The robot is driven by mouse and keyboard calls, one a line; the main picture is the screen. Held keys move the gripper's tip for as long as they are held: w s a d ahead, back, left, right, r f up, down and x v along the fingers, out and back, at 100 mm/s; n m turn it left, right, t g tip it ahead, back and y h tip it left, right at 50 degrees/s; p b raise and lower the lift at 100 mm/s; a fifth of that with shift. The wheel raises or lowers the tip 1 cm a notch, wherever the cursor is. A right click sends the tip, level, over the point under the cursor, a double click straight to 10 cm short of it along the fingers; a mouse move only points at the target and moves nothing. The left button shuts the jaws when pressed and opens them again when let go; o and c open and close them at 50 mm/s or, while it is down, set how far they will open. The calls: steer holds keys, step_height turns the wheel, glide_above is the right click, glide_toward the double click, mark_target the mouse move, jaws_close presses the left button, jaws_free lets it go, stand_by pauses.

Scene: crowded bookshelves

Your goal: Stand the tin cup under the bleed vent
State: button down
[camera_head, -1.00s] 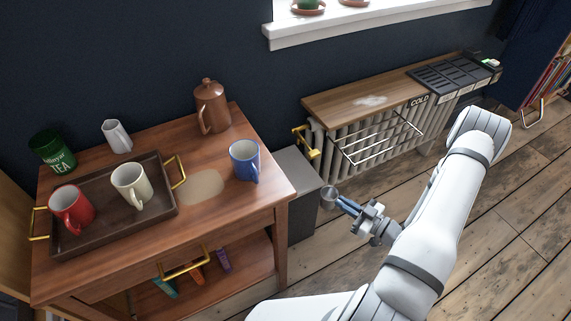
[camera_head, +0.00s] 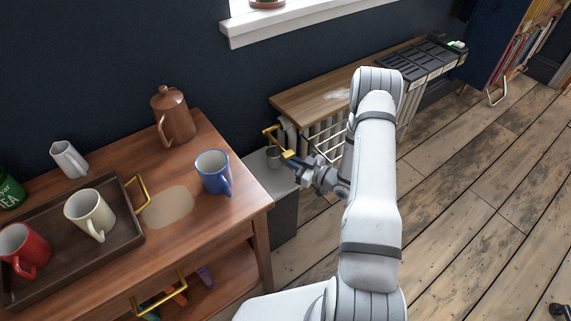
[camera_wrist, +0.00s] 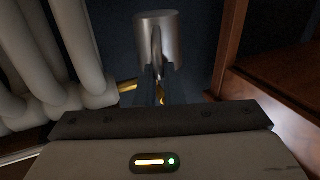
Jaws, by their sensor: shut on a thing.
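The small tin cup (camera_head: 273,156) is at the radiator's left end, over the top of a grey box (camera_head: 284,215). I cannot tell whether it touches the box. In the wrist view the grey metal cup (camera_wrist: 158,32) appears upright, with its handle towards my gripper (camera_wrist: 156,88). My gripper (camera_head: 290,160) is shut on the cup, apparently at the handle. The brass valve fitting (camera_head: 270,133), which may be the bleed vent, sits above and close to the cup. Part of the brass shows beside my fingers in the wrist view (camera_wrist: 127,86).
The wooden table (camera_head: 215,212) at left holds a blue mug (camera_head: 212,170), a copper pot (camera_head: 173,118) and a tray (camera_head: 125,240) with two mugs. The ribbed radiator (camera_head: 322,140) stands right of the cup, partly hidden by my arm.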

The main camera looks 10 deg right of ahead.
steer(key=shift+w+a, duration=0.2)
steer(key=shift+w, duration=0.35)
steer(key=shift+w+a+f+b, duration=0.15)
steer(key=shift+f+b, duration=0.1)
steer(key=shift+f, duration=0.35)
steer(key=shift+w+f+b, duration=0.2)
steer(key=shift+f, duration=0.35)
steer(key=shift+w+a+f+b, duration=0.15)
steer(key=shift+f+b, duration=0.1)
steer(key=shift+f, duration=0.35)
steer(key=shift+d, duration=0.1)
steer(key=shift+f, duration=0.15)
steer(key=c, duration=1.5)
jaws_free()
steer(key=shift+c, duration=0.2)
steer(key=shift+r, duration=0.2)
